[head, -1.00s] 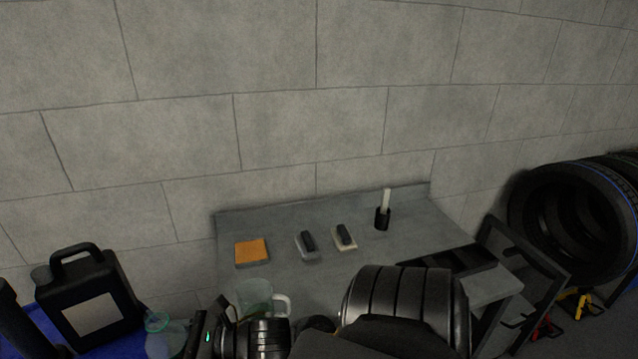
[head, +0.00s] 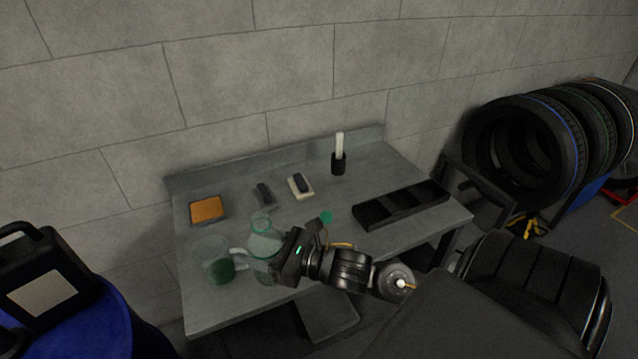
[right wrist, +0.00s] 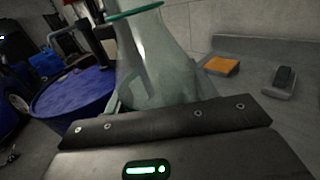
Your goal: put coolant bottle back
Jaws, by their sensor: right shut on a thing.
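The coolant bottle (head: 264,243) is a clear, flask-like bottle with a green rim. My right gripper (head: 280,254) is shut on it and holds it upright over the left part of the grey workbench (head: 290,228). In the right wrist view the bottle (right wrist: 155,65) stands large just beyond the gripper body, and the fingertips are hard to make out. I cannot tell whether its base touches the bench. A clear jug (head: 212,258) with green liquid stands just left of the bottle and partly overlaps it in the picture. My left gripper is not in view.
A small green round thing (head: 326,217) lies right of the gripper. A blue drum (head: 100,325) with a black canister (head: 45,285) is left.

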